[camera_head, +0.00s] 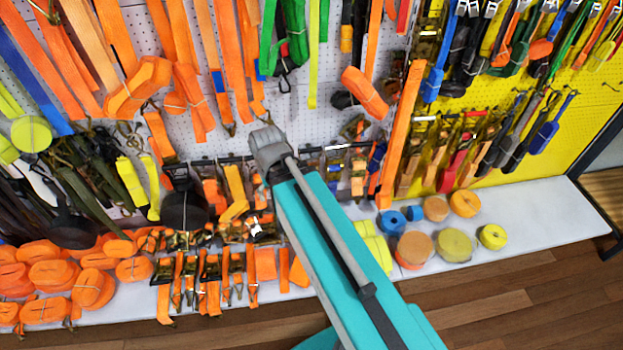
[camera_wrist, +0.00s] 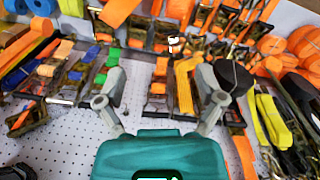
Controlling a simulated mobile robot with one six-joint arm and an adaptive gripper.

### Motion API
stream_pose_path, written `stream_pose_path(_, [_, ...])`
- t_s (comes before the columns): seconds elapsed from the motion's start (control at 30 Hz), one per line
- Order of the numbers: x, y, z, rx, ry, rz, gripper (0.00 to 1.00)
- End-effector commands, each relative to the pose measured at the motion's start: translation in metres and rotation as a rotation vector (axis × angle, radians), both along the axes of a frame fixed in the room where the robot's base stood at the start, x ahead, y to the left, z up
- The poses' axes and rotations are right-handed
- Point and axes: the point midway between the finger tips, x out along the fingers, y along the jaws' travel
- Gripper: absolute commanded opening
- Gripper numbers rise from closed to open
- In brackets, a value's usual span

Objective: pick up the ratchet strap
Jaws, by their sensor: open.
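Several ratchet straps are in view, and I cannot tell which single one the task means. A row of orange ones with metal ratchets (camera_head: 208,270) lies along the shelf's front edge in the head view. A yellow-orange strap (camera_head: 235,193) hangs low on the wall; it also shows in the wrist view (camera_wrist: 184,85), between my fingers in the picture. My gripper (camera_wrist: 160,76) is open and empty, its two grey fingers spread wide. In the head view my gripper (camera_head: 268,146) is seen from behind, in front of the pegboard, and its fingertips are hidden.
A white shelf (camera_head: 545,222) runs below the white and yellow pegboards. Rolled orange straps (camera_head: 92,287) crowd its left end; yellow and orange rolls (camera_head: 454,245) stand at right. Long orange straps (camera_head: 403,130) hang close around my arm. A black roll (camera_head: 184,211) hangs left of my gripper.

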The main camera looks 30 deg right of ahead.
Motion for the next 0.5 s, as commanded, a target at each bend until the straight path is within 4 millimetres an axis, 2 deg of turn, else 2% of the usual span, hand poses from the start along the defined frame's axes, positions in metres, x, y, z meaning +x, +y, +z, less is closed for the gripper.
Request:
stream_pose_path(0.17, [0.008, -0.007, -0.021, -0.042, -0.004, -0.040, 1.00])
stream_pose_path(0.23, [0.013, -0.003, -0.032, -0.069, -0.007, -0.070, 1.00])
stream_pose_path(0.5, [0.036, -0.027, -0.079, -0.209, -0.036, -0.206, 1.00])
